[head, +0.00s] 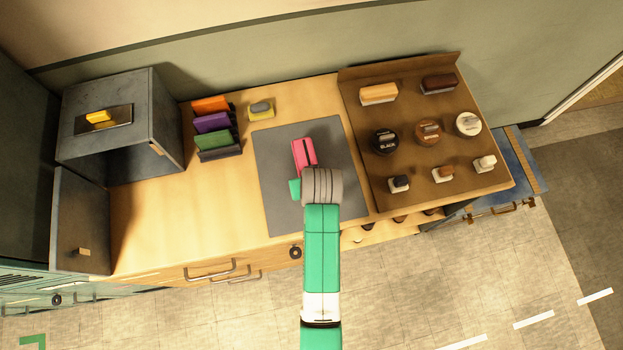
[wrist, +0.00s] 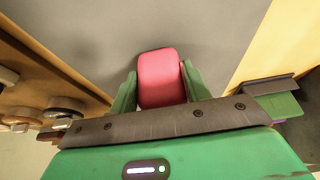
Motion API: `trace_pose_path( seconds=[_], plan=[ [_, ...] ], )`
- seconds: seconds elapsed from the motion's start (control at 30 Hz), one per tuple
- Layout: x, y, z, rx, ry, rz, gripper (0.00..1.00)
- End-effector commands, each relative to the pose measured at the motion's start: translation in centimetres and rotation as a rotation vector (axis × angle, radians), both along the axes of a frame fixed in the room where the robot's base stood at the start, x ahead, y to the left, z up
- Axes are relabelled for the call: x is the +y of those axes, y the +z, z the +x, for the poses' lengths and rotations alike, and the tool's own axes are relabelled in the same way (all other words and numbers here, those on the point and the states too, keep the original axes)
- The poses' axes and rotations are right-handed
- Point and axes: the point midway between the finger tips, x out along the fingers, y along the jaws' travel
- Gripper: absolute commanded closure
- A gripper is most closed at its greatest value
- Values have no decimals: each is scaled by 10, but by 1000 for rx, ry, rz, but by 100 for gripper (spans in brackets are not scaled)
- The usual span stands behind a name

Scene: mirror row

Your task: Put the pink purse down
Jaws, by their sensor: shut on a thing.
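The pink purse (head: 304,153) shows in the head view over the grey mat (head: 275,205), at the end of my arm. In the wrist view the purse (wrist: 161,78) sits between the two green fingers of my gripper (wrist: 160,88), which is shut on it. The grey mat (wrist: 190,25) lies beyond the purse. I cannot tell whether the purse touches the mat or hangs just above it. My arm hides part of the mat and of the gripper in the head view.
Left of the mat, a dark rack (head: 219,154) holds orange, purple and green purses. A grey-topped yellow item (head: 261,110) stands behind the mat. A brown display board (head: 405,195) with tins and brushes is at right. An open grey cabinet (head: 160,120) stands at left; bare wood (head: 165,215) lies before it.

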Motion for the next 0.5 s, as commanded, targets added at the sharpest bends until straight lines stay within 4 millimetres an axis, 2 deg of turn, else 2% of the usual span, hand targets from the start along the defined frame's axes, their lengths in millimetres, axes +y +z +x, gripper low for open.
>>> trace_pose_path(
  seconds=[0.37, 0.4, 0.47, 0.5],
  plan=[
    [0, -7, 0, -1, 0, 0, 79],
    [0, -6, 0, -1, 0, 0, 45],
    [0, -6, 0, -1, 0, 0, 33],
    [0, -6, 0, -1, 0, 0, 31]
  ],
)
